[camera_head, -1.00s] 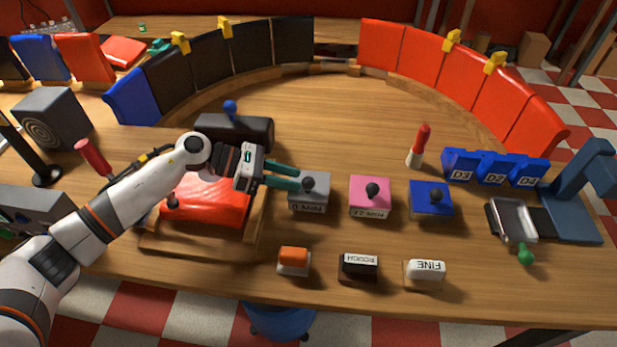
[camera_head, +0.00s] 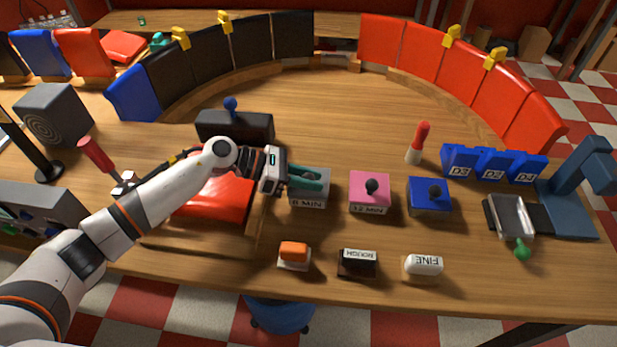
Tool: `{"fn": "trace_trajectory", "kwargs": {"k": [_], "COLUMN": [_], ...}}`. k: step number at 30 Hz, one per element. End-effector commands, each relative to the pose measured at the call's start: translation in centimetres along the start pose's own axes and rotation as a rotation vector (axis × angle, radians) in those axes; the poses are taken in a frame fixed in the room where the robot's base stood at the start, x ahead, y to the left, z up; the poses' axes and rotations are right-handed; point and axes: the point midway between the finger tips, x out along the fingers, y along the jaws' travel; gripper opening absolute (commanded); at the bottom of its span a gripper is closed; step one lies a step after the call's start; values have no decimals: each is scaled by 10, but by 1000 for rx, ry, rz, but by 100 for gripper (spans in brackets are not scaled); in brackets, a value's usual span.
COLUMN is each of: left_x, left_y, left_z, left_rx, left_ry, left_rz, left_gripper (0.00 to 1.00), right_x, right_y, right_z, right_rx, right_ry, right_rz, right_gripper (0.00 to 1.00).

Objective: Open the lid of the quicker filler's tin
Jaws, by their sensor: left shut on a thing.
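The grey tin (camera_head: 311,199), labelled 8 MIN, stands on the table left of the pink tin (camera_head: 369,197), labelled 12 MIN. A blue tin (camera_head: 430,199) stands further right; I cannot read a label on it. The pink and blue tins have dark knobs on their lids. My left gripper (camera_head: 317,178) reaches in from the left over the grey tin. Its green fingers are shut around the grey lid's knob, which they hide. The grey lid appears seated on its tin. My right gripper is not in view.
Orange (camera_head: 293,254), ROUGH (camera_head: 358,262) and FINE (camera_head: 424,266) blocks lie in front of the tins. A red-and-white stick (camera_head: 418,143) stands behind. Blue D-labelled boxes (camera_head: 494,164) and a blue press (camera_head: 578,200) are at right.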

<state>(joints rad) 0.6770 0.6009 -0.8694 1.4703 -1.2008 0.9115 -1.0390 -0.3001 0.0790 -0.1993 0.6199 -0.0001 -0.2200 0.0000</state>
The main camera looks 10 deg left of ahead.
Motion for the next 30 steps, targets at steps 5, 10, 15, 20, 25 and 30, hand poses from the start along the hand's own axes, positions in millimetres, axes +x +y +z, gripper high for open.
{"fn": "trace_trajectory", "kwargs": {"k": [5, 10, 15, 20, 25, 30], "left_x": [-1, -2, -3, -4, -6, -7], "left_y": [-1, -3, -6, -11, -17, -21], "left_z": [-1, -5, -11, -18, -25, -30], "left_rx": [-11, -60, -159, -272, -385, -476], "left_ry": [-2, -13, -33, -56, -79, -98], "left_rz": [3, 21, 58, 99, 141, 175], "left_gripper": [0, 0, 0, 0, 0, 0], "right_x": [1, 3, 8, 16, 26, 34], "right_y": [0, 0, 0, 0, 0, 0], "right_z": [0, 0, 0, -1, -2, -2], "right_rx": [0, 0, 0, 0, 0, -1], "right_ry": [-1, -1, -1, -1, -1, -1], "right_rz": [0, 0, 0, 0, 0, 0], "right_gripper": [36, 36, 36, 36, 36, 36]}}
